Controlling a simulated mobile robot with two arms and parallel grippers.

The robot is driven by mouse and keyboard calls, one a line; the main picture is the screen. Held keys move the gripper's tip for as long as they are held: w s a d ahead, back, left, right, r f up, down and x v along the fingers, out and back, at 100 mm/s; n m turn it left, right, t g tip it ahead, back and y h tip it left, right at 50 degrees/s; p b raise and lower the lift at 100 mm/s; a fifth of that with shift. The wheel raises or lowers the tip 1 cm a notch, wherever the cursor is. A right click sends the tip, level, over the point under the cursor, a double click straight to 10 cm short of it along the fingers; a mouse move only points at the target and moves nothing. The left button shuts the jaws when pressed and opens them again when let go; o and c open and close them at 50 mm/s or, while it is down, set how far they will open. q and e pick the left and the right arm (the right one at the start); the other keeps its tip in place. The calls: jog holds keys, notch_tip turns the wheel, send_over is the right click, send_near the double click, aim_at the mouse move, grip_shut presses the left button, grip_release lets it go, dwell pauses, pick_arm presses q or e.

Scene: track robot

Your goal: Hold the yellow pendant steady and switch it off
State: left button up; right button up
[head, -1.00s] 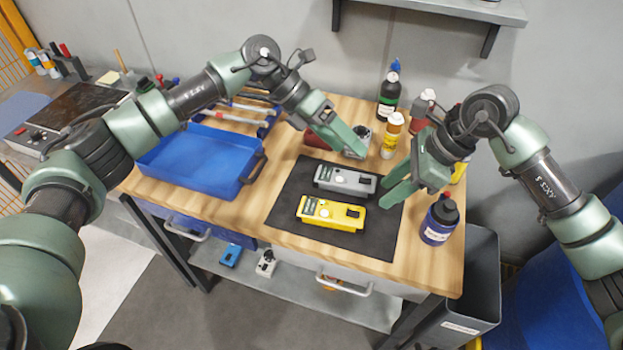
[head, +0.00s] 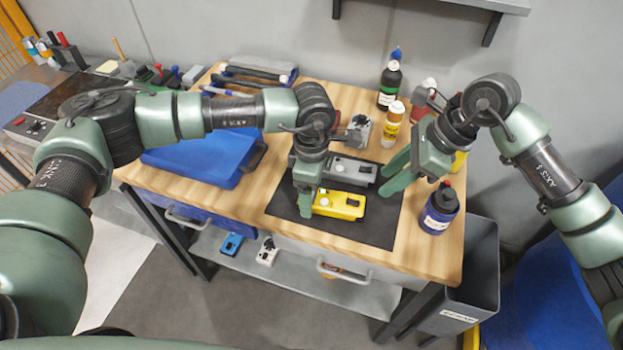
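The yellow pendant (head: 342,206) lies on the black mat (head: 370,232), a round light button and a dark part on its top. The grey pendant (head: 352,169) lies just behind it. My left gripper (head: 306,206) points down at the yellow pendant's left end and hides that end. One finger shows clearly; whether it touches the pendant, and how far apart the fingers are, I cannot tell. My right gripper (head: 392,174) is open and empty, above the mat's right side, to the right of both pendants.
A blue tray (head: 205,160) is at the left of the bench. Bottles (head: 392,124) stand behind the pendants, and a dark blue bottle (head: 439,208) stands right of the mat near my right gripper. The mat's front part is clear.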

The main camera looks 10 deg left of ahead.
pick_arm(q)
jog(key=shift+f, duration=0.3)
